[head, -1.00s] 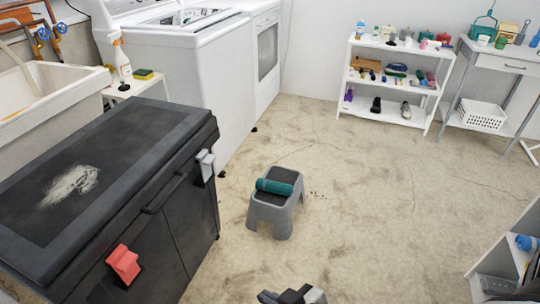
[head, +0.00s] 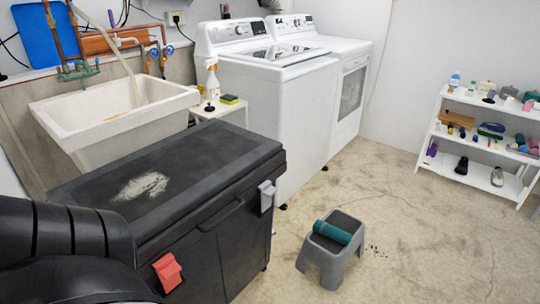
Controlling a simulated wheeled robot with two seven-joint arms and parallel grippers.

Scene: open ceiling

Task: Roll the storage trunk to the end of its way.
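The black storage trunk (head: 190,165) stands at the lower left in the head view, in front of the white sink. Its lid is shut, with a pale worn patch on top. It has a dark front handle (head: 221,214), a grey latch (head: 267,196) near the right corner and a red-orange piece (head: 167,271) on the front. My black arm covers its near left end. No gripper fingers show in this view, so I cannot see whether either one touches the trunk.
A grey step stool (head: 318,257) with a teal roll (head: 332,232) on it stands on the floor right of the trunk. The washer (head: 285,125) stands behind the trunk. A white sink (head: 115,115) is at the left, a shelf (head: 484,155) at the right. Floor between stool and shelf is open.

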